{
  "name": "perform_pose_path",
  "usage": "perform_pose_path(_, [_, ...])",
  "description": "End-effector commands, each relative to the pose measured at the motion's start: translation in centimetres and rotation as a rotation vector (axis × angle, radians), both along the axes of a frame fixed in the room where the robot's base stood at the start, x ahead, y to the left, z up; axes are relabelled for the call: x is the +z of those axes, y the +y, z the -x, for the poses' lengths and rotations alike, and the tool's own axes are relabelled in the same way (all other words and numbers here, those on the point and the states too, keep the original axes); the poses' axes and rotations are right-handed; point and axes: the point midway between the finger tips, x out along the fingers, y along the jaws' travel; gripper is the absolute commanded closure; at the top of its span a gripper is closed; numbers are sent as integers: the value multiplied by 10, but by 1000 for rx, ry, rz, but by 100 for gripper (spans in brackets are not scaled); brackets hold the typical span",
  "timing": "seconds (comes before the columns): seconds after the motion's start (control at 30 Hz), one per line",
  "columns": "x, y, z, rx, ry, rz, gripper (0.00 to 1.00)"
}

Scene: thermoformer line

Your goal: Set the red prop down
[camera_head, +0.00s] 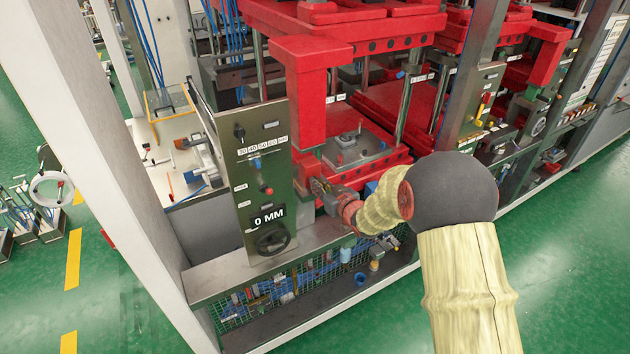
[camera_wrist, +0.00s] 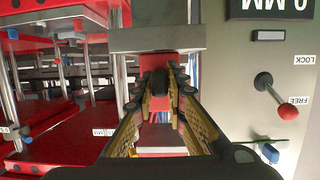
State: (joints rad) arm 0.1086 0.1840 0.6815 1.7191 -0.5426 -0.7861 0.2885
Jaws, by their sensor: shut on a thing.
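The red prop (camera_wrist: 158,62) shows in the wrist view as a red piece between my fingertips, partly hidden by the fingers. My gripper (camera_wrist: 159,80) is shut on it. A grey block (camera_wrist: 156,38) lies just past the prop in that view; I cannot tell whether they touch. In the head view my gripper (camera_head: 322,190) reaches in beside the green control panel, by the lower end of a red upright. There I cannot separate the prop clearly from the red machine parts.
The green control panel (camera_head: 262,180) has levers, a handwheel (camera_head: 272,240) and a "0 MM" display. A red lever knob (camera_wrist: 287,113) stands out from the panel in the wrist view. Red press platens (camera_head: 345,40) hang above, with steel columns around. A metal ledge (camera_head: 230,272) runs below.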

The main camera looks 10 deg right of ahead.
Motion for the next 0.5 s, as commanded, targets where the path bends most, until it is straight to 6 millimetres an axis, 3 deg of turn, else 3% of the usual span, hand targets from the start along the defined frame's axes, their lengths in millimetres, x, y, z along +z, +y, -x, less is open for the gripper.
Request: perform_pose_path(0.5, [2,4,-13,1,-4,1,100])
